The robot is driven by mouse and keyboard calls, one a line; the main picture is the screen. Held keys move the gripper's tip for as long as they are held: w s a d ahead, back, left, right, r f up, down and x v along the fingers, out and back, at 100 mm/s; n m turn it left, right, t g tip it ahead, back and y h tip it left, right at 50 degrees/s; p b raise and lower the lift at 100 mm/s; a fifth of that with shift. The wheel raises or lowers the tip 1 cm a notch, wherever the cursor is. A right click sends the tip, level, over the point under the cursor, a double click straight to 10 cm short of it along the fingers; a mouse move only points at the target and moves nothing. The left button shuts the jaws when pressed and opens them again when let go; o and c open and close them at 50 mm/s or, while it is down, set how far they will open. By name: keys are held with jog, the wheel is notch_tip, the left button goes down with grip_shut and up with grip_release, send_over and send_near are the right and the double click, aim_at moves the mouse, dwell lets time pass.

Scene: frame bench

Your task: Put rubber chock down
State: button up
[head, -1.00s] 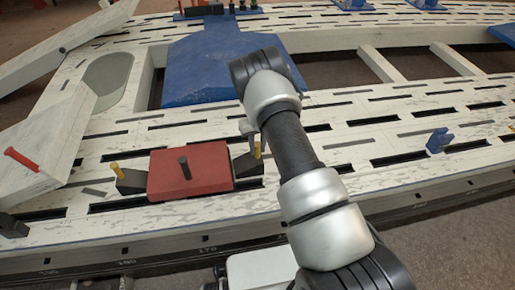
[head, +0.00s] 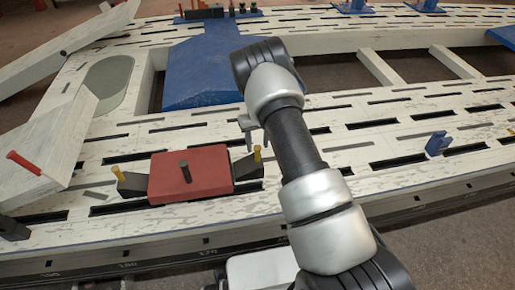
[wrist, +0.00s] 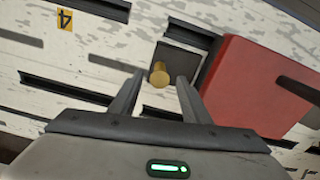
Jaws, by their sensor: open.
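The rubber chock, a dark block with a yellow peg, rests on the pale slotted bench (head: 390,178) at the right side of the red block (head: 213,172). I take it to be this right-hand dark chock (head: 246,167); it also shows in the wrist view (wrist: 183,62), beside the red block (wrist: 265,85). My gripper (wrist: 160,80) is open, with its two fingertips apart and the yellow peg (wrist: 159,74) seen between and beyond them. In the head view my gripper (head: 247,128) is above the chock and partly hidden by my arm.
A similar dark chock (head: 132,184) with a yellow peg sits left of the red block. A pale beam with a red handle (head: 24,163) lies at left. A blue plate (head: 202,75) is behind, and a small blue fitting (head: 438,144) stands at right.

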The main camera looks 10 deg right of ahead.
jog(key=s+r+m+t+p, duration=0.1)
jog(key=s+r, duration=0.1)
jog(key=r, duration=1)
jog(key=s+r+p, duration=0.1)
jog(key=s+r, duration=0.1)
jog(key=r, duration=1.1)
jog(key=s+r+t+y, duration=0.1)
jog(key=s+r+t, duration=0.1)
jog(key=s+r, duration=0.85)
jog(key=s+r+t, duration=0.1)
jog(key=s+r, duration=0.2)
jog(key=s, duration=0.7)
jog(key=s+r+t+h, duration=0.1)
jog(key=s+r, duration=0.3)
jog(key=s, duration=0.7)
jog(key=shift+s+r+m+t, duration=0.2)
jog(key=shift+m+t, duration=0.1)
jog(key=shift+m, duration=0.1)
